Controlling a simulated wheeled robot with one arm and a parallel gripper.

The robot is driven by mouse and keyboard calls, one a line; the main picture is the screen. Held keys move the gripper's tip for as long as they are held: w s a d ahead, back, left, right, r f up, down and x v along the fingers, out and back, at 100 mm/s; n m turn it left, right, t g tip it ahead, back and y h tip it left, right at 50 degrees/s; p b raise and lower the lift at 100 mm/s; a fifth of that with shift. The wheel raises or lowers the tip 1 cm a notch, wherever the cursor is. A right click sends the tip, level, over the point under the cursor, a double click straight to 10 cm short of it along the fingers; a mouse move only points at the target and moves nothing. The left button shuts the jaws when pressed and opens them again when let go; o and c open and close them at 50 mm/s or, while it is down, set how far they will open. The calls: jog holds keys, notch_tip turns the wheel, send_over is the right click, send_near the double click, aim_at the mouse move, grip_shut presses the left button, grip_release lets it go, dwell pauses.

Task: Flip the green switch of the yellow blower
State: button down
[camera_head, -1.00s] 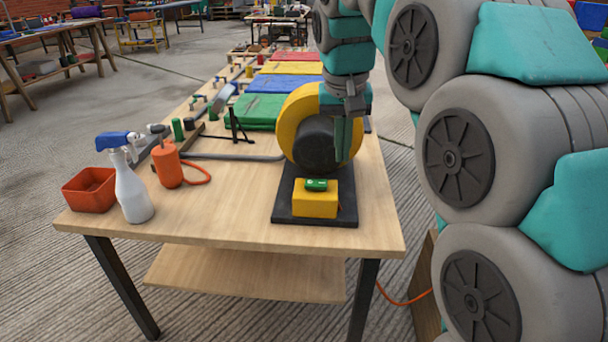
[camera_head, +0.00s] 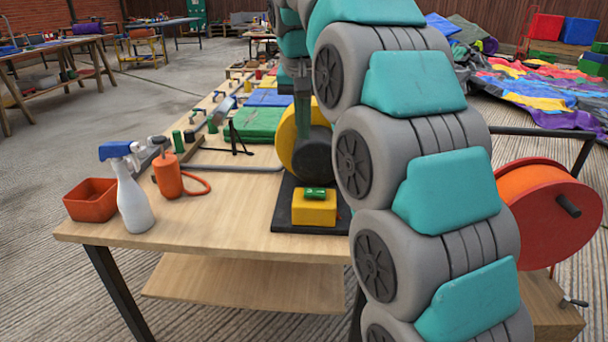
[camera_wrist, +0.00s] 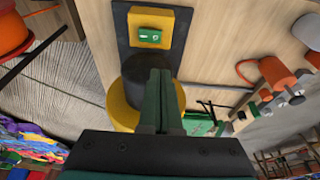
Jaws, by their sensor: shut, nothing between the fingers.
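The yellow blower (camera_head: 288,140) with its black motor (camera_head: 313,158) stands on a black base plate (camera_head: 258,222) near the table's front right corner. A yellow box (camera_head: 313,212) at the plate's front carries the green switch (camera_head: 314,193). In the wrist view, the yellow box (camera_wrist: 164,46) and green switch (camera_wrist: 150,36) show at the top, unobstructed, beyond the fingertips. My gripper (camera_head: 303,136) is shut and empty, pointing down over the blower behind the switch. Its green fingers (camera_wrist: 160,72) overlap the black motor in the wrist view and are apart from the switch. My arm hides the plate's right side.
An orange-red tray (camera_head: 92,213), a white spray bottle (camera_head: 133,205) and an orange pump can (camera_head: 168,178) stand on the table's left. A grey hose (camera_head: 240,168) runs to the blower. A red reel (camera_head: 545,215) stands at the right. The table's front middle is clear.

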send_over(311, 189)
jog(key=a, duration=0.2)
jog(key=f, duration=0.8)
jog(key=s+f, duration=0.1)
jog(key=f, duration=0.3)
jog(key=shift+d+p, duration=0.25)
jog(key=shift+p, duration=0.1)
jog(key=shift+f, duration=0.8)
jog(key=shift+f+h, duration=0.3)
jog(key=shift+h, duration=0.1)
jog(key=shift+a, duration=0.1)
jog(key=shift+r, duration=0.1)
jog(key=shift+d+r, duration=0.35)
jog(key=shift+d, duration=0.35)
jog(key=shift+r, duration=0.1)
